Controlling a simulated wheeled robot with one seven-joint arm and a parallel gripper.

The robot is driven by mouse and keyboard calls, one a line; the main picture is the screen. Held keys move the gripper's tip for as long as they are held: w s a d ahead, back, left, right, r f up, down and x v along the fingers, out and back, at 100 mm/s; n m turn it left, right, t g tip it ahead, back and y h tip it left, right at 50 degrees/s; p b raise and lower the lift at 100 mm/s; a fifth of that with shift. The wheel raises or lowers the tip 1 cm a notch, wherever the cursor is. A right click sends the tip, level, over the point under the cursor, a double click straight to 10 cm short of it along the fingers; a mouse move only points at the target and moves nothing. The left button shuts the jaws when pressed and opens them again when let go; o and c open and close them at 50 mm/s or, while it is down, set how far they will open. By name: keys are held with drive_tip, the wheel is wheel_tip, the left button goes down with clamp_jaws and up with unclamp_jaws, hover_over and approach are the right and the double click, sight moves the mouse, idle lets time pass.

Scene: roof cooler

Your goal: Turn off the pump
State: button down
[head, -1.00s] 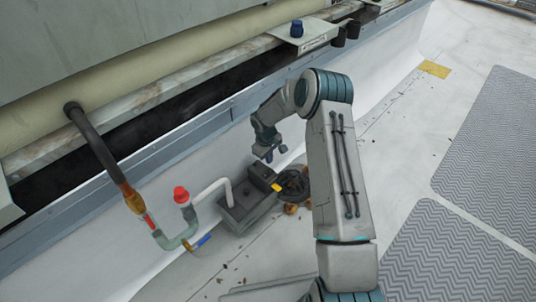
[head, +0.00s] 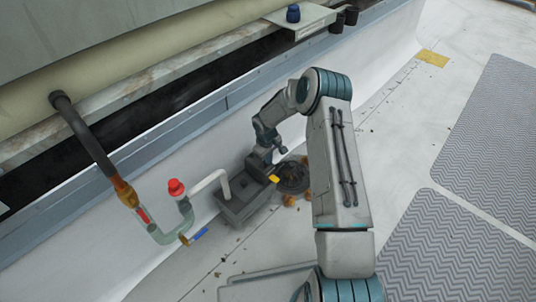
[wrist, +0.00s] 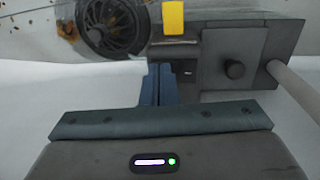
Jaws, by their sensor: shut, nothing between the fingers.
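The pump (head: 243,204) is a dark grey box on the white roof floor, with a pale pipe (head: 208,184) rising from its left end. In the wrist view the pump (wrist: 270,45) fills the top right, with a round black knob (wrist: 235,69) on its side. A yellow tab (wrist: 173,18) stands at its left end; it also shows in the head view (head: 273,179). My gripper (wrist: 160,72) is shut and empty. Its blue-grey fingertips are close to the pump's near side below the yellow tab; I cannot tell whether they touch.
A round black drain grate (head: 293,177) with brown leaves lies right of the pump. A pipe with a red cap (head: 176,187) and a blue-handled valve (head: 200,234) stands to the left. The metal-edged trough wall is behind; open floor lies to the right.

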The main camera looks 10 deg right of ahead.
drive_tip(key=shift+w+a+f, duration=0.15)
drive_tip(key=shift+w+f, duration=0.05)
drive_tip(key=shift+w, duration=0.05)
drive_tip(key=shift+s+a+r, duration=0.15)
drive_tip(key=shift+r, duration=0.05)
drive_tip(key=shift+s+a, duration=0.1)
drive_tip(key=shift+s, duration=0.2)
drive_tip(key=shift+s+a+r, duration=0.1)
drive_tip(key=shift+s+a, duration=0.1)
drive_tip(key=shift+a, duration=0.2)
drive_tip(key=shift+r, duration=0.1)
wheel_tip(320, 180, up, 14)
drive_tip(key=w+d+p, duration=0.1)
drive_tip(key=p, duration=0.5)
drive_tip(key=shift+d, duration=0.2)
